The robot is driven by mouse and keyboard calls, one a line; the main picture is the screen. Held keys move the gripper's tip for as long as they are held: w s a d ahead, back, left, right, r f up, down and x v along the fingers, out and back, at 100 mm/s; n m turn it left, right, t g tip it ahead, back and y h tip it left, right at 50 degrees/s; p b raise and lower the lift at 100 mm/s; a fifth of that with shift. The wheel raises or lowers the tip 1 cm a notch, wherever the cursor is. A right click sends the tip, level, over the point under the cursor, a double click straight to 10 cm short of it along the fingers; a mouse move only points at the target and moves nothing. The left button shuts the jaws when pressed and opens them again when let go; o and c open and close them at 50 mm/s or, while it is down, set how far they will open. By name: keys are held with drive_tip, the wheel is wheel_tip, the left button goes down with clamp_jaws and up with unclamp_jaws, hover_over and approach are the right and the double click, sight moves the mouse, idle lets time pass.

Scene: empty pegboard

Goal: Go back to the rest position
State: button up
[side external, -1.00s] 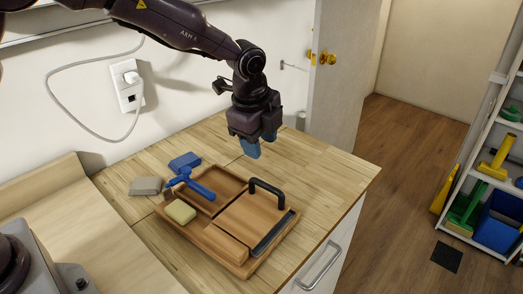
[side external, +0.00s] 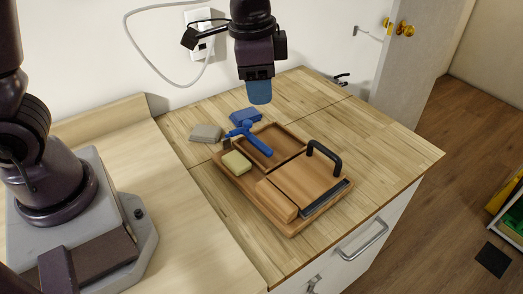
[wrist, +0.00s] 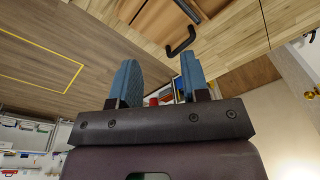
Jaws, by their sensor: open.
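My gripper (side external: 259,92) hangs above the back of the wooden counter, blue fingers pointing down, holding nothing. In the wrist view my gripper (wrist: 160,80) shows its two blue fingers spread apart with an empty gap between them. It is above and behind the wooden tray (side external: 283,226), touching nothing. My arm's base stands at the left of the side view.
The tray holds a board with a black handle (side external: 325,156), a blue tool (side external: 250,138) and a yellow sponge (side external: 236,162). A wall outlet (side external: 200,40) with a cable is behind. The counter's right side is clear.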

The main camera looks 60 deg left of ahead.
drive_tip(key=s+a+r+n+t, duration=0.2)
drive_tip(key=s+a+r+n, duration=0.1)
drive_tip(key=s, duration=0.5)
drive_tip(key=s+a+r+n+t, duration=0.2)
drive_tip(key=s+a+r+n, duration=0.1)
drive_tip(key=s+r, duration=0.2)
drive_tip(key=shift+s+a+r+n, duration=0.15)
drive_tip(key=shift+s+r+n, duration=0.15)
drive_tip(key=shift+s, duration=1.1)
